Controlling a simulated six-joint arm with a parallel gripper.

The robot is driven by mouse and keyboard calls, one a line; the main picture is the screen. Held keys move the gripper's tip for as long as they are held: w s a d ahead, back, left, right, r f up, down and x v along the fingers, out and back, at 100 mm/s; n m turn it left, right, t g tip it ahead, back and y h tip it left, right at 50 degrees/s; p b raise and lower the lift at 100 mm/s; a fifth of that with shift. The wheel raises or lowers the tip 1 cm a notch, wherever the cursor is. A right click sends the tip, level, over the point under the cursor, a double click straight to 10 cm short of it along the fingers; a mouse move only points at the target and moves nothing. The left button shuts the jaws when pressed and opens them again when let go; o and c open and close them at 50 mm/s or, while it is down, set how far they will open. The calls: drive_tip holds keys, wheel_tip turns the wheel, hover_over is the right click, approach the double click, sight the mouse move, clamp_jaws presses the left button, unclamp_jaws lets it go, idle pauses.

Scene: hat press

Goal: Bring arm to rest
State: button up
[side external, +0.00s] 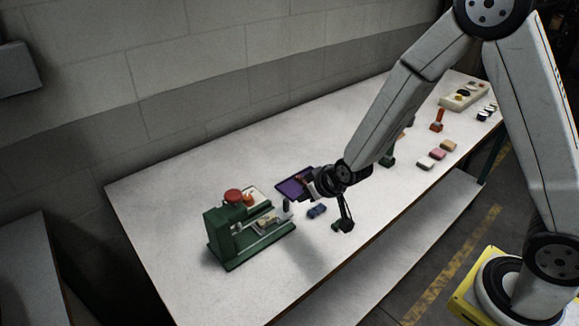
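My gripper (314,212) is over the table, to the right of the green hat press (233,246) and apart from it. It is dark and small in this view, and I cannot tell whether its fingers are open or shut. The press has a green body with a red round knob (233,196) on top and a pale part on its front. My arm reaches down from the upper right to the gripper.
Blocks (438,153), a red-orange stamp-like object (437,121) and a beige control box (464,96) sit farther right. The white table's (160,195) left end is clear.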

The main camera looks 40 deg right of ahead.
drive_tip(key=s+d+r+g, duration=0.2)
drive_tip(key=s+r, duration=0.1)
drive_tip(key=s, duration=0.5)
drive_tip(key=s+d+r+g, duration=0.2)
drive_tip(key=s+r+g, duration=0.1)
drive_tip(key=s, duration=0.4)
drive_tip(key=shift+s+d+r, duration=0.2)
drive_tip(key=shift+s+r, duration=0.05)
drive_tip(key=shift+s, duration=0.15)
idle(0.8)
